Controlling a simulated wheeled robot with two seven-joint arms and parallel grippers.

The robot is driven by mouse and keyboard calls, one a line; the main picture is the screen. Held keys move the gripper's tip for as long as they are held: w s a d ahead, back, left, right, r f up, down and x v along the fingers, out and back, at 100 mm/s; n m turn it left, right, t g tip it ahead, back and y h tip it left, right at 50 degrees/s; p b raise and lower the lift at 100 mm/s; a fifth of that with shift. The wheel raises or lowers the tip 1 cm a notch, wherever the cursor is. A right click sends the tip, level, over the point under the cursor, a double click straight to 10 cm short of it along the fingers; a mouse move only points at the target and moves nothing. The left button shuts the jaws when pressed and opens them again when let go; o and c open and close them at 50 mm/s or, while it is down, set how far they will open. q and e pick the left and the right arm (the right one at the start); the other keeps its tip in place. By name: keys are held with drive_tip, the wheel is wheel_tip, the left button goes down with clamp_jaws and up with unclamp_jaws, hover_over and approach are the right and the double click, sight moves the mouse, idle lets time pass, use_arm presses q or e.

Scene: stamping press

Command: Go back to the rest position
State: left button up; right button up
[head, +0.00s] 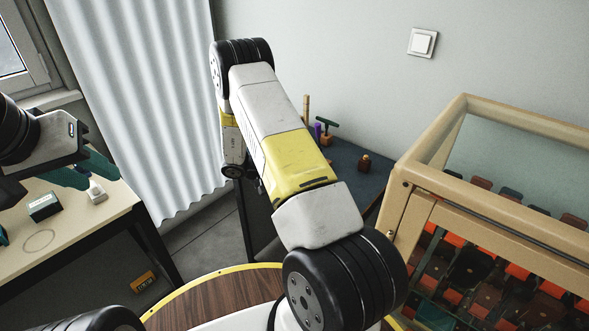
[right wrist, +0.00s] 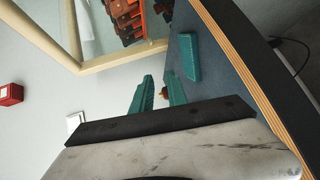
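My left gripper (head: 90,172) is at the left of the head view, above the cream table (head: 62,235). Its teal fingers are apart, with nothing seen between them. A small white piece (head: 96,192) is just below the fingers in the picture. My right arm rises across the middle of the head view and bends down at the far end; its gripper is hidden there. In the right wrist view my right gripper (right wrist: 158,92) shows two teal fingers with a gap between them and nothing held.
A dark green box (head: 44,207) lies on the cream table. A glass-topped wooden case (head: 412,170) fills the right. A teal block (right wrist: 188,57) shows in the wrist view.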

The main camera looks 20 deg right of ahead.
drive_tip(key=shift+r, duration=0.35)
